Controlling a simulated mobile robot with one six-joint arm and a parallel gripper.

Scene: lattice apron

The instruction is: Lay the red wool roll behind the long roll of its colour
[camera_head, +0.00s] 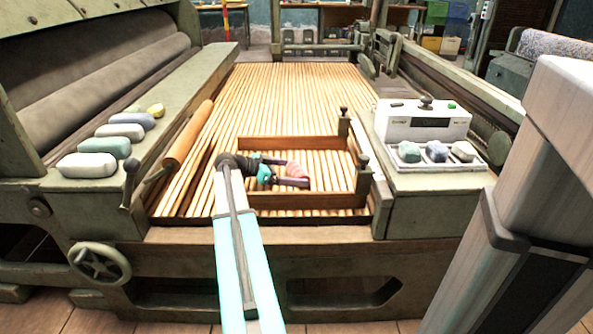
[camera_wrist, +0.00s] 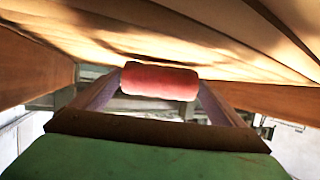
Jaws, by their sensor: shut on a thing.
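The red wool roll (camera_wrist: 160,81) lies across between the two fingers of my gripper (camera_wrist: 160,88) in the wrist view, with a finger at each end. In the head view my gripper (camera_head: 290,176) is shut on the roll, which shows pinkish red (camera_head: 297,168), inside the wooden frame on the slatted bed. Several long rolls lie in a row on the left ledge: an off-white one (camera_head: 87,165) nearest, then a pale green one (camera_head: 108,147), a pale one (camera_head: 120,131), a bluish-grey one (camera_head: 136,120) and a yellowish one (camera_head: 155,110). I cannot tell which is red.
The wooden frame (camera_head: 297,200) surrounds my gripper on the slatted bed (camera_head: 290,95). An orange-brown roller (camera_head: 188,134) lies along the bed's left edge. The bed's far part is clear.

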